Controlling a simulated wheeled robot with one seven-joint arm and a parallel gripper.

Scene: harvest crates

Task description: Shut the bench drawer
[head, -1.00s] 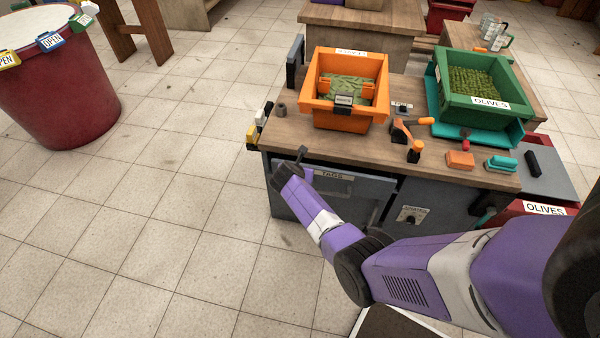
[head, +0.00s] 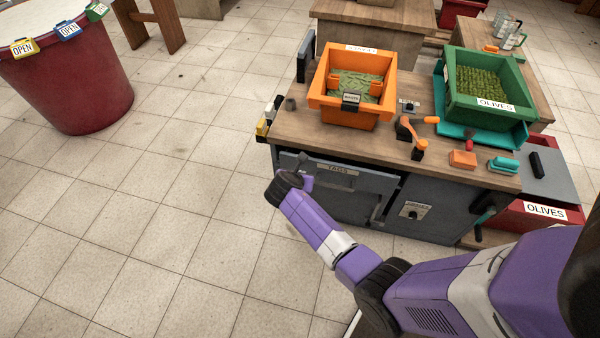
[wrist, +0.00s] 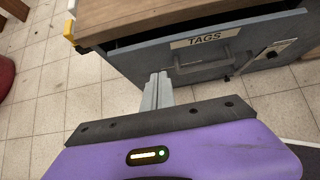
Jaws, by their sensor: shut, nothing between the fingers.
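The bench drawer has a grey front with a TAGS label (head: 339,170) and sits under the wooden top of the bench. It also shows in the wrist view (wrist: 262,38), with a dark gap between its top edge and the bench top, so it stands partly open. Its dark handle (wrist: 203,66) is below the label. My gripper (wrist: 158,78) is shut and empty, in front of the drawer front near its left end, left of the handle. I cannot tell whether the fingertips touch it. In the head view my gripper (head: 305,166) is small and partly hidden by my wrist.
On the bench stand an orange crate (head: 322,101) and a green OLIVES crate (head: 453,100), with a lever, an orange block (head: 462,159) and a teal block (head: 503,165) near the front edge. A red barrel (head: 85,90) stands at left. Floor left of the bench is clear.

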